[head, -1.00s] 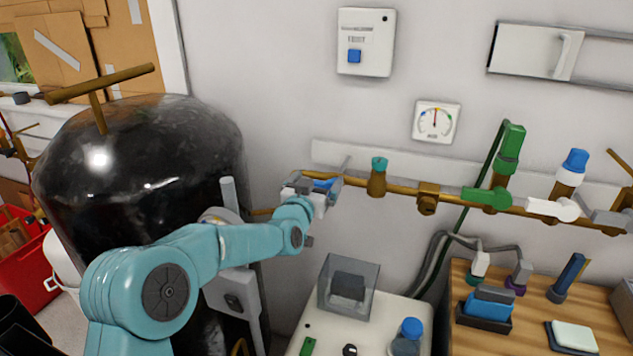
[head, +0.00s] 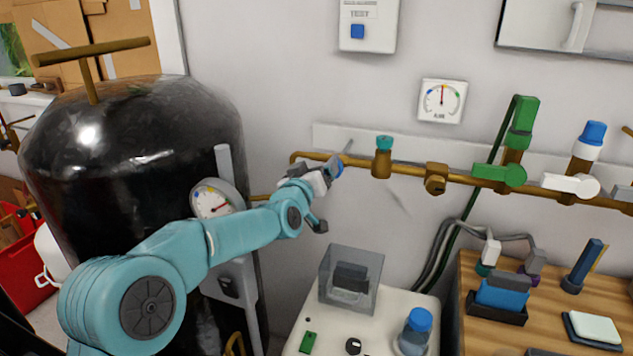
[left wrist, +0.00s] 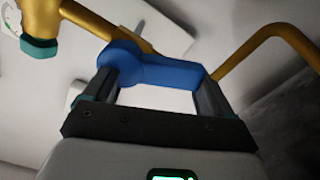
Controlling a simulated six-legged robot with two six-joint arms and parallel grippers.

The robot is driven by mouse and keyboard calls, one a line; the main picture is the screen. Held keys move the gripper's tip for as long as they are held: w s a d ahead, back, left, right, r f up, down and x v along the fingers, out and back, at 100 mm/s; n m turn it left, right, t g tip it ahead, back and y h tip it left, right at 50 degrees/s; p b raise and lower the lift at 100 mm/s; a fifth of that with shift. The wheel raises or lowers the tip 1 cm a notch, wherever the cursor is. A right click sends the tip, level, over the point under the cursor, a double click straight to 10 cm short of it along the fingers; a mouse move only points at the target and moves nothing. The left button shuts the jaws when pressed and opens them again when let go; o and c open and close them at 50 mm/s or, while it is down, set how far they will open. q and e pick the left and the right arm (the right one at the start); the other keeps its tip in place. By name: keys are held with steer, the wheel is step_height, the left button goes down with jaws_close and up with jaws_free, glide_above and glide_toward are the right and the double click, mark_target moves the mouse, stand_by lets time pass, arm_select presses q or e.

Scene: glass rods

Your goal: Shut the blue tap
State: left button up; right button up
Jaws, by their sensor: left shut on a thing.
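The blue tap (left wrist: 165,72) shows in the left wrist view as a rounded blue handle on a brass pipe, lying across between my fingers. In the head view only a small blue part of the tap (head: 339,168) shows, at the left end of the brass pipe. My left gripper (left wrist: 155,92) is shut on the blue handle, with one dark finger at each end of it. In the head view my left gripper (head: 327,176) hides most of the tap. My right gripper is not in view.
The brass pipe (head: 462,179) runs right along the wall, with a green tap (head: 503,175) and a white tap (head: 571,185). A black tank (head: 120,150) stands left, behind my arm. Below are a white cabinet top (head: 380,325) and a wooden bench (head: 475,270).

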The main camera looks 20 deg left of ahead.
arm_select(q)
steer(key=n+b, duration=0.2)
steer(key=f+n+b, duration=0.1)
steer(key=n+b, duration=0.1)
steer(key=d+f+n+b, duration=0.1)
steer(key=n+b, duration=0.1)
steer(key=b, duration=0.1)
steer(key=shift+f, duration=0.25)
steer(key=shift+d+f+n+b, duration=0.1)
steer(key=shift+d+n+b, duration=0.35)
steer(key=shift+n, duration=0.7)
steer(key=shift+d+f+n+b, duration=0.15)
steer(key=shift+n+b, duration=0.55)
steer(key=shift+n, duration=0.5)
steer(key=shift+d+f+n+b, duration=0.1)
steer(key=shift+d+n+b, duration=0.15)
steer(key=shift+n+b, duration=0.6)
steer(key=shift+n, duration=0.5)
steer(key=o, duration=1.3)
steer(key=s+b, duration=0.2)
steer(key=s, duration=1.4)
steer(key=shift+s+a+f, duration=0.1)
steer(key=shift+a, duration=0.05)
